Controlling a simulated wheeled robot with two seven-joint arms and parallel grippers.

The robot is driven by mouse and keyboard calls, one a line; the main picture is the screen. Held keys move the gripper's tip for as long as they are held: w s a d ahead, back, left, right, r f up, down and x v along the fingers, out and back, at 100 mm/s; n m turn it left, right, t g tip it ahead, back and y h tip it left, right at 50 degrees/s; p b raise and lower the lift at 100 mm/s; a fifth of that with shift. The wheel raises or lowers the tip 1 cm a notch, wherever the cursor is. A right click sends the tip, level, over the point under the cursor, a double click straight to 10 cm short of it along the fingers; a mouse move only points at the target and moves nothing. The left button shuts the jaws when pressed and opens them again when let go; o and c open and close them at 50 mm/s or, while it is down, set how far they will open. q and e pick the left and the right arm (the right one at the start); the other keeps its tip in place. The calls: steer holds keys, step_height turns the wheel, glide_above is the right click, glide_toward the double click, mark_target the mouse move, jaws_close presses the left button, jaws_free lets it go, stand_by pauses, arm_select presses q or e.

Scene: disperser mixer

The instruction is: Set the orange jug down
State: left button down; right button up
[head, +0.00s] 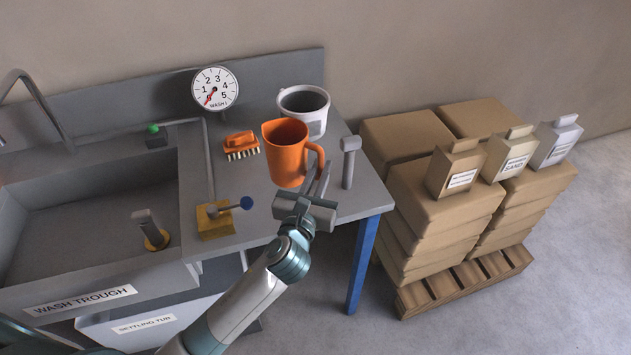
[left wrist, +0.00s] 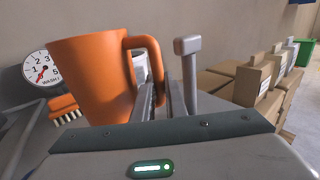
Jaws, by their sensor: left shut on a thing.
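The orange jug (head: 286,153) is upright at the right part of the grey bench top, with its handle toward the right. I cannot tell whether its base touches the bench. My left gripper (head: 318,180) is at the jug's handle and shut on it. In the left wrist view the jug (left wrist: 92,80) fills the left side, and its handle runs down to the fingers of my left gripper (left wrist: 163,98). The fingers hide the lower end of the handle. My right gripper is not in view.
A grey post (head: 348,165) stands just right of the handle. A white-grey bucket (head: 316,118) stands behind the jug. An orange brush (head: 241,144) and a yellow block with a blue-knobbed lever (head: 215,222) lie left. The wash trough (head: 75,285) is further left; stacked sacks (head: 440,205) stand right.

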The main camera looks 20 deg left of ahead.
arm_select(q)
steer(key=shift+w+a+f, duration=0.3)
steer(key=shift+a+f, duration=0.1)
steer(key=shift+a, duration=0.25)
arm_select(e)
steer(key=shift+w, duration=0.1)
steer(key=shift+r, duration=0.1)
